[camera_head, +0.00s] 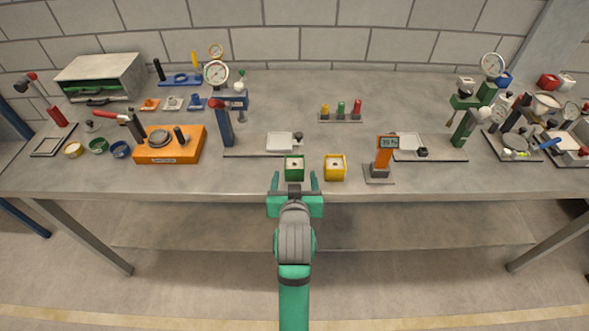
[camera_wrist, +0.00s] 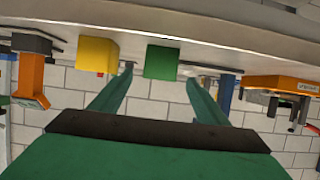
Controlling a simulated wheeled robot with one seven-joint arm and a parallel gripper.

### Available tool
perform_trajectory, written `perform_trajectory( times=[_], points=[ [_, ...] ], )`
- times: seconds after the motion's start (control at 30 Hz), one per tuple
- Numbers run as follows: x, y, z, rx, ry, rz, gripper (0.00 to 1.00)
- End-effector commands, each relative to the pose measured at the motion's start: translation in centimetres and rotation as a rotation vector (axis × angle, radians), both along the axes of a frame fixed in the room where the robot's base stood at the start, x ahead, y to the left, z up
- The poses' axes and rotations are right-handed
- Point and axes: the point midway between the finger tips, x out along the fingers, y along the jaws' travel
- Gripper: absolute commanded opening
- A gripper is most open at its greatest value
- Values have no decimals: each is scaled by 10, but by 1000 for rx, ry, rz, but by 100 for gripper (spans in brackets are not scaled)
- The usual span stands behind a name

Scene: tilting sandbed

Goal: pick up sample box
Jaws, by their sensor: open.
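Two small open-topped boxes stand side by side near the table's front edge: a green box (camera_head: 295,174) and a yellow box (camera_head: 335,174). Each has a pale top with a dark spot. I cannot tell which one is called the sample box. My gripper (camera_head: 294,181) is open and empty in front of the green box, its fingers pointing toward the table. In the wrist view, which looks upside down, the green box (camera_wrist: 161,62) appears between and beyond the fingertips (camera_wrist: 160,78). The yellow box (camera_wrist: 97,54) is to its left there.
The grey table (camera_head: 220,183) has a bare front strip. An orange display stand (camera_head: 383,155) is right of the yellow box. A blue press (camera_head: 224,125) and an orange instrument (camera_head: 170,146) stand left. A rack of coloured pegs (camera_head: 341,116) is behind. Gauges and tools crowd the right end.

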Motion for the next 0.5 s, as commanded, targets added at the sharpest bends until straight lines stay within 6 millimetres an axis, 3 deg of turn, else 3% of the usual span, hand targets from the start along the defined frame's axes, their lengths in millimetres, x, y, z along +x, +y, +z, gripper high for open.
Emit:
perform_trajectory(
  times=[0.5],
  points=[
    [48, 1, -23, 1, 0, 1, 69]
  ],
)
